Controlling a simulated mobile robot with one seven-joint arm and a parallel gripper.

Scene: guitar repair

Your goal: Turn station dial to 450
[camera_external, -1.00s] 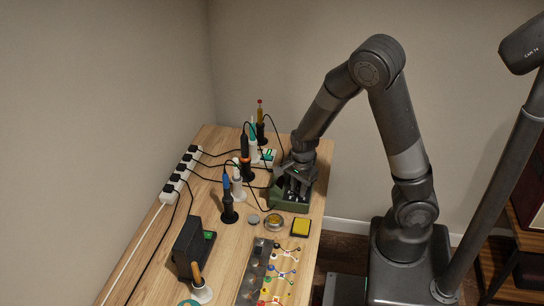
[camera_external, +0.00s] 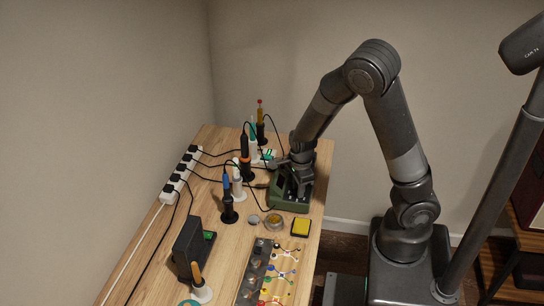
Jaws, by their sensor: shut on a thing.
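The station is a green box (camera_external: 289,206) near the right edge of the bench. Its dial is hidden behind my gripper in this view. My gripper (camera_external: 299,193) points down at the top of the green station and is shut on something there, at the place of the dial. The number on the dial cannot be read from here.
The wooden bench (camera_external: 225,262) holds soldering irons in stands (camera_external: 228,205), a power strip (camera_external: 180,174), a yellow sponge (camera_external: 301,227), a round tin (camera_external: 274,222) and a dark box (camera_external: 193,248). Cables cross the left side. A strip with coloured wiring (camera_external: 281,270) lies in front.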

